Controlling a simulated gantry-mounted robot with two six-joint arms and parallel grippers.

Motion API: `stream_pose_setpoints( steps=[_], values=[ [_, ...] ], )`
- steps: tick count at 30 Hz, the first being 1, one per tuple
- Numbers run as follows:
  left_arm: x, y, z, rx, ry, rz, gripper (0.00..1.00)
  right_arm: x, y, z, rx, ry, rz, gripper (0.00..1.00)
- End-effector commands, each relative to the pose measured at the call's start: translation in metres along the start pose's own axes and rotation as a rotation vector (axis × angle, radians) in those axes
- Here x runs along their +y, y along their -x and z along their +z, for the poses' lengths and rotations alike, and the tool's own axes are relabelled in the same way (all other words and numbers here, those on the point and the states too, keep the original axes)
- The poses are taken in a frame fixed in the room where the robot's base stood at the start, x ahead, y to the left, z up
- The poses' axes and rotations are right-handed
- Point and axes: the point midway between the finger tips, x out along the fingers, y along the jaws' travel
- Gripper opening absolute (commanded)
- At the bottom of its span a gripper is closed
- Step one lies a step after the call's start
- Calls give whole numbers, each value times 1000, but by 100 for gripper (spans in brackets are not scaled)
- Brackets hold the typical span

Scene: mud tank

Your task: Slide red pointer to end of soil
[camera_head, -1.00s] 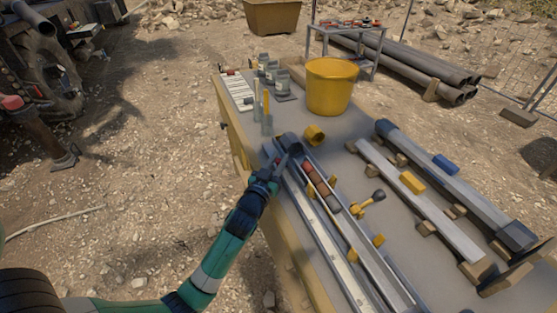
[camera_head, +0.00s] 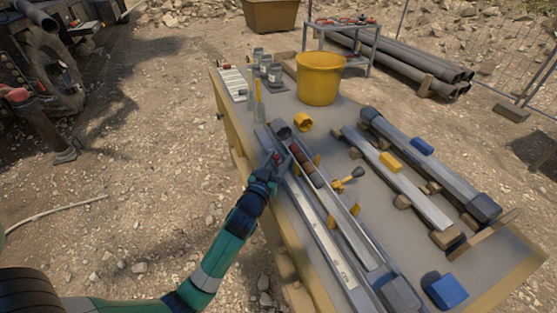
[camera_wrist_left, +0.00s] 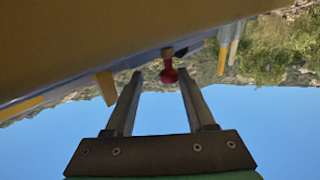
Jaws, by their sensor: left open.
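The red pointer (camera_head: 276,157) shows as a small red spot at my left gripper (camera_head: 281,163), on the rail along the left side of the long metal trough. In the left wrist view the red pointer (camera_wrist_left: 168,73) is a round red knob between the tips of my open left gripper (camera_wrist_left: 160,75), with gaps on both sides. The reddish-brown soil core (camera_head: 306,166) lies in segments in the upper part of the trough (camera_head: 352,236). A pale ruler strip (camera_head: 325,255) runs along the trough's left side. My right gripper is out of view.
A yellow-handled tool (camera_head: 346,181) lies right of the trough. Closed tubes (camera_head: 430,165) rest further right. A blue block (camera_head: 446,291) is near the front.

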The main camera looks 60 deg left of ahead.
Motion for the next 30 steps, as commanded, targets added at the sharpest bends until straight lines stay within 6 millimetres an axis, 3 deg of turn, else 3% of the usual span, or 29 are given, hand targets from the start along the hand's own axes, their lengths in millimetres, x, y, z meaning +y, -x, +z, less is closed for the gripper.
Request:
stream_pose_setpoints(
  steps=[14, 24, 30],
  values=[
    [1, 8, -1, 0, 0, 2, 56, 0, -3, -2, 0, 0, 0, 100],
    [0, 83, -1, 0, -2, 3, 56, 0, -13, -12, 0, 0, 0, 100],
    [0, 111, 0, 0, -1, 2, 56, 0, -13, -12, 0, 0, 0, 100]
  ],
)
